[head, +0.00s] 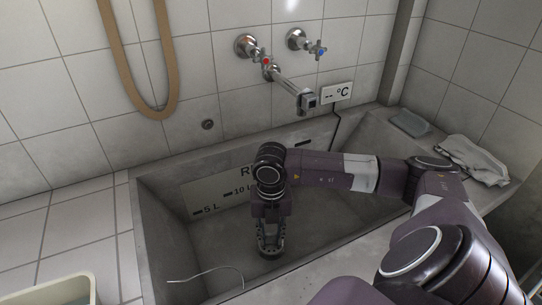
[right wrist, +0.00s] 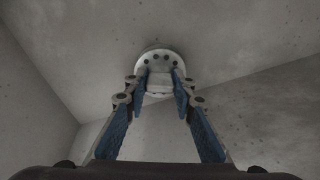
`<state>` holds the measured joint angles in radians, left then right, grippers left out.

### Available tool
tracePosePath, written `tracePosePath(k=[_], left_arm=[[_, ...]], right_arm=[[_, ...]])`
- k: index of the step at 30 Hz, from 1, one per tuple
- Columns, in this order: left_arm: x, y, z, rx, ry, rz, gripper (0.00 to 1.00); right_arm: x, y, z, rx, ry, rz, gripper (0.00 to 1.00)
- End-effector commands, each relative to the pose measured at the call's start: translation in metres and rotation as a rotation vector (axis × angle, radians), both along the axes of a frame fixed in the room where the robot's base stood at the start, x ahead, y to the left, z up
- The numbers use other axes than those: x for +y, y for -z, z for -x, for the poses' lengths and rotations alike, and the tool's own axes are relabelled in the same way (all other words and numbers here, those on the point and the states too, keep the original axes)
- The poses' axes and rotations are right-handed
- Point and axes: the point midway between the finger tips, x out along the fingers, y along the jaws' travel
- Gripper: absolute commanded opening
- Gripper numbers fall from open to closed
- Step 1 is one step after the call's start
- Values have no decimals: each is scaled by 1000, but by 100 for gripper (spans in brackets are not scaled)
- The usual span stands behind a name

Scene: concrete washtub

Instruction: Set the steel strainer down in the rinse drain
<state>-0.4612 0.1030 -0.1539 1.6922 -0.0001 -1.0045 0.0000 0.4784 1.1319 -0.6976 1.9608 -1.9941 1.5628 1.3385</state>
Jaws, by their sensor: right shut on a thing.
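The steel strainer (right wrist: 156,57), a pale round disc with dark holes, shows in the right wrist view at the fingertips. My right gripper (head: 270,246) points down inside the concrete washtub, low over its floor. In the right wrist view its two blue-padded fingers (right wrist: 159,90) are shut on a part of the strainer. In the head view the strainer is mostly hidden by the gripper. I cannot tell whether it touches the tub floor. The rinse drain cannot be made out; the gripper and strainer may cover it. My left gripper is not in view.
The tub's back wall carries a litre-marked plate (head: 217,194). A spout (head: 290,86) with two taps juts out above. A thin pale wire (head: 207,271) curves at the near left. A cloth (head: 474,158) and a grey block (head: 409,123) lie on the right ledge.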

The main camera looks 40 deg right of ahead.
Motion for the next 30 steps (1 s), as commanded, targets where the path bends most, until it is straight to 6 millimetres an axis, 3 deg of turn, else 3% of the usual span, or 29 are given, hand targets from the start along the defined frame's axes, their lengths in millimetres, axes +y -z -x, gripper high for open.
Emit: tracePosePath(k=[4, 20, 21, 25, 30], left_arm=[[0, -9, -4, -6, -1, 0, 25], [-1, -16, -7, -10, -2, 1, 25], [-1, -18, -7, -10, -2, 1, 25], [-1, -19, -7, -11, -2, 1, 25], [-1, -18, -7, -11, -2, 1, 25]], right_arm=[[1, 21, 1, 2, 0, -1, 0], [0, 25, 0, 0, 0, 0, 0], [0, 24, 0, 0, 0, 0, 28], [0, 24, 0, 0, 0, 0, 41], [0, 24, 0, 0, 0, 0, 41]])
